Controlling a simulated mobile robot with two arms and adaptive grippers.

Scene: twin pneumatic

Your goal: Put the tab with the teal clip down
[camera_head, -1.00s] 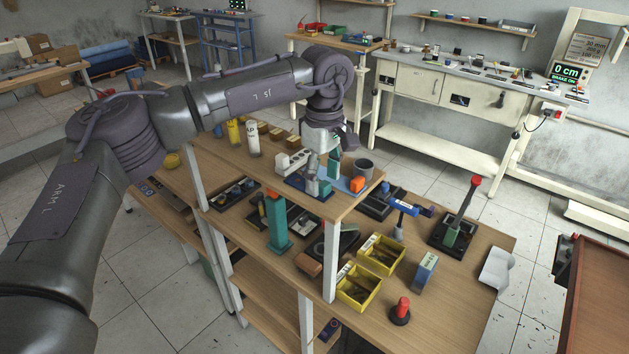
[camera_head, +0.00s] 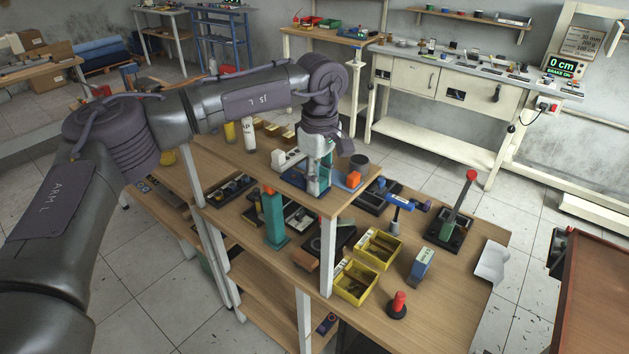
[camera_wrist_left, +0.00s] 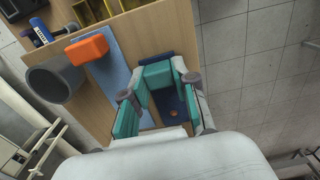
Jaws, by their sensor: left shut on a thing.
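My left gripper (camera_head: 318,176) is over the raised wooden shelf in the head view. In the left wrist view its fingers (camera_wrist_left: 159,82) are shut on a teal block-shaped piece, the teal clip (camera_wrist_left: 158,75). A dark blue plate (camera_wrist_left: 172,104) with an orange dot lies below the fingers. The plate (camera_head: 294,178) also shows beside the gripper in the head view. The tab under the clip is mostly hidden, and I cannot tell whether it touches the plate. My right gripper is in neither view.
A light blue mat (camera_wrist_left: 118,78) with an orange block (camera_wrist_left: 87,49) lies beside the plate, with a grey cup (camera_wrist_left: 54,79) close by. A white device (camera_head: 288,158) stands left of the gripper. Yellow bins (camera_head: 355,284) and a teal post (camera_head: 273,215) are on the lower table.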

